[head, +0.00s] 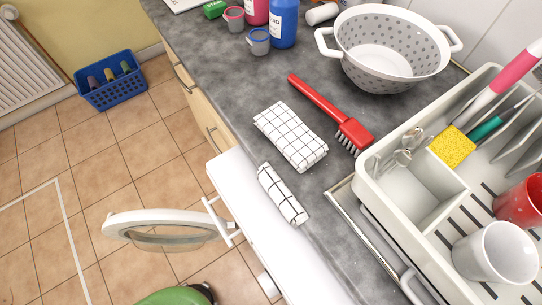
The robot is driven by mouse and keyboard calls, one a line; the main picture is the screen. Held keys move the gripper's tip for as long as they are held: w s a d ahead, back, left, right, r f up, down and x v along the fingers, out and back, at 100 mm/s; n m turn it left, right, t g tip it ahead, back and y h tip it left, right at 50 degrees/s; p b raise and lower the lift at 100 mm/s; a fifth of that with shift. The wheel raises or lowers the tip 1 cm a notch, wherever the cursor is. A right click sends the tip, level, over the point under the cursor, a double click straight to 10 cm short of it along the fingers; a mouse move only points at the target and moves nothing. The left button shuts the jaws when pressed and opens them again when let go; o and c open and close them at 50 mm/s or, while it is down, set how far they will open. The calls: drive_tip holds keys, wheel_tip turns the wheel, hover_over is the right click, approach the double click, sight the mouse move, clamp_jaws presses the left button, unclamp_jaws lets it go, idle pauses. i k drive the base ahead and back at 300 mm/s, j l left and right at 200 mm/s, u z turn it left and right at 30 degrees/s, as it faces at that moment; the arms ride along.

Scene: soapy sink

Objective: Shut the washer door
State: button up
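The washer door (165,229) is a round white ring with a see-through middle. It stands wide open, sticking out to the left over the tiled floor. White hinge parts (222,220) join it to the front of the white washer (262,232), under the counter edge. The washer's opening is hidden from this angle. My gripper is not in view.
The grey counter (220,80) holds folded checked cloths (291,137), a red brush (335,115), a white colander (385,50) and a white dish rack (440,175). A blue basket (110,80) stands by the radiator. Floor left of the door is clear.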

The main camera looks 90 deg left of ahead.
sight(119, 226)
drive_tip(key=k+j, duration=0.55)
drive_tip(key=k, duration=0.2)
drive_tip(key=k+j, duration=0.55)
drive_tip(key=k, duration=0.2)
drive_tip(key=k+j, duration=0.6)
drive_tip(key=k, duration=0.15)
drive_tip(key=k+j, duration=0.55)
drive_tip(key=k, duration=0.2)
drive_tip(key=i+j+u, duration=0.25)
drive_tip(key=u, duration=0.2)
drive_tip(key=i+j+u, duration=0.15)
drive_tip(key=u, duration=0.3)
drive_tip(key=i, duration=0.1)
